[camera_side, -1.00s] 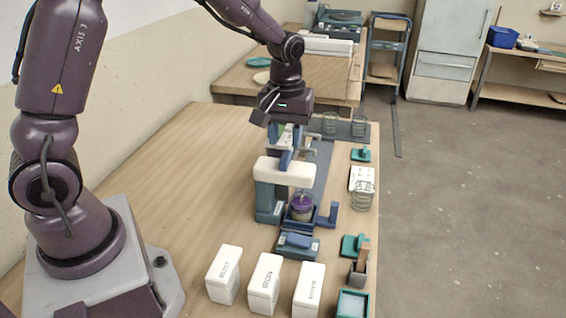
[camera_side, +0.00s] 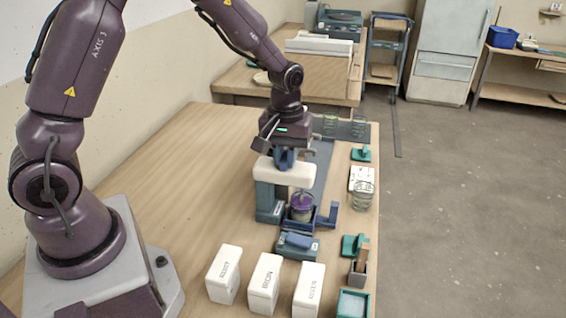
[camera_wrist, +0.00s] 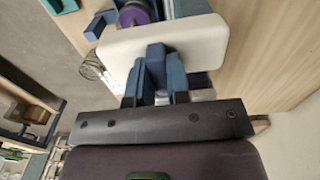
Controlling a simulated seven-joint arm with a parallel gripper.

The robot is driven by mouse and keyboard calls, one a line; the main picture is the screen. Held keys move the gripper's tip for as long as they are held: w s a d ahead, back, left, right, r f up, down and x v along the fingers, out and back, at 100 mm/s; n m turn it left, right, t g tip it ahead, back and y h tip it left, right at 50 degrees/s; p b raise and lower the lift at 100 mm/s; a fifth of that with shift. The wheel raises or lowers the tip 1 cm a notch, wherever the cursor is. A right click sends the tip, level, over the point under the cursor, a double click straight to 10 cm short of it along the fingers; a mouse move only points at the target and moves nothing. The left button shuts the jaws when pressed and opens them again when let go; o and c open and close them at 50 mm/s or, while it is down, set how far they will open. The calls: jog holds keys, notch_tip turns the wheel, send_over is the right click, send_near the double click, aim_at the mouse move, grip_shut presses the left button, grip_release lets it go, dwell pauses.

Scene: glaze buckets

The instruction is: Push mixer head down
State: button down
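The mixer has a teal stand (camera_side: 266,203) and a white, rounded head (camera_side: 297,177) that looks about level in the side view. A purple bucket (camera_side: 302,208) stands under the head's front, on the blue mixer base (camera_side: 321,223). My gripper (camera_side: 285,163) is pointed down directly at the top of the head. In the wrist view, its blue fingers (camera_wrist: 155,75) overlap the white head (camera_wrist: 205,42), and the purple bucket (camera_wrist: 134,15) shows beyond it. The finger gap is unclear, and so is whether the fingertips touch the head.
Three white labelled containers (camera_side: 264,283) stand near the front of the wooden table (camera_side: 190,190). A blue-topped device (camera_side: 297,245) sits before the mixer. Glass jars (camera_side: 363,194) and teal items (camera_side: 352,245) line the right edge. The table left of the mixer is clear.

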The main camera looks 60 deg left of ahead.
aim_at(285, 172)
jog(key=shift+f, duration=2.05)
jog(key=c, duration=1.2)
grip_release()
jog(key=shift+o, duration=0.2)
jog(key=shift+r, duration=3.55)
